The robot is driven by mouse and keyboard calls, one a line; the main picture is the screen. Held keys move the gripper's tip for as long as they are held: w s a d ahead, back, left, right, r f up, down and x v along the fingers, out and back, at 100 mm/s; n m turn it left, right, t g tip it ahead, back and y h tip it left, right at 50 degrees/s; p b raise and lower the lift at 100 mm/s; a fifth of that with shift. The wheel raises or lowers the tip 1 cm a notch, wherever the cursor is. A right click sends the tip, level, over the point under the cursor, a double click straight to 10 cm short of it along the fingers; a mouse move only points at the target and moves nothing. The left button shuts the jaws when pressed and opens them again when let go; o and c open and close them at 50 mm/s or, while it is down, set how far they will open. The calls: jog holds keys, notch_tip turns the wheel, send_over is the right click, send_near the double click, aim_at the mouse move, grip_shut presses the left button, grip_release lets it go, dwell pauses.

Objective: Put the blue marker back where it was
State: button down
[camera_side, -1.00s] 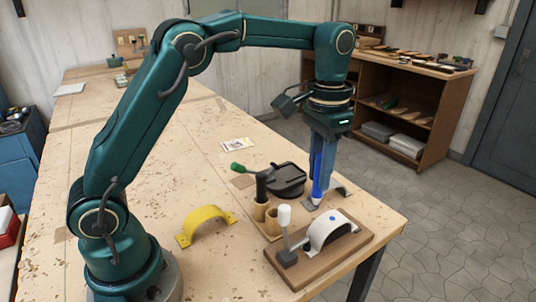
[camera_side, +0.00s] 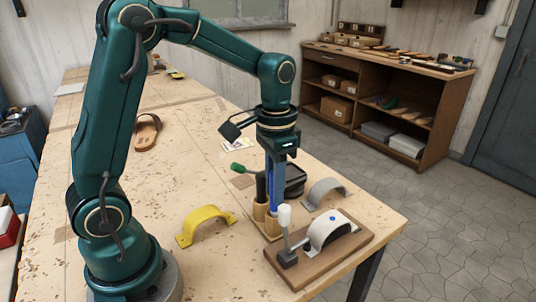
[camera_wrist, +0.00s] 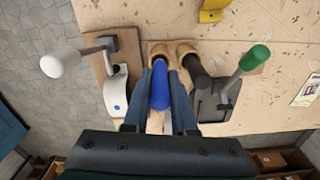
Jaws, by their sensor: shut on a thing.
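The blue marker (camera_wrist: 160,88) is held upright between the two fingers of my gripper (camera_side: 275,207), which is shut on it. In the side view the marker (camera_side: 279,193) is largely covered by the fingers. Its lower end is at the front wooden cup (camera_side: 271,225), one of a pair on a small base. I cannot tell whether its tip is inside or just above that cup. The other wooden cup (camera_side: 260,211) holds a black marker (camera_side: 261,187). In the wrist view the cups (camera_wrist: 187,48) lie just past the fingertips.
A clamp with a white handle (camera_side: 284,216) and grey arch on a wooden board (camera_side: 308,270) stands close in front. A black press with a green handle (camera_side: 237,169) is behind. A grey arch (camera_side: 325,190) and a yellow arch (camera_side: 207,222) lie nearby. A sandal (camera_side: 147,132) lies farther back.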

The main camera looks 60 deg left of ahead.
aim_at(274, 208)
jog(key=shift+f, duration=1.45)
jog(key=shift+f, duration=0.15)
jog(key=c, duration=1)
grip_release()
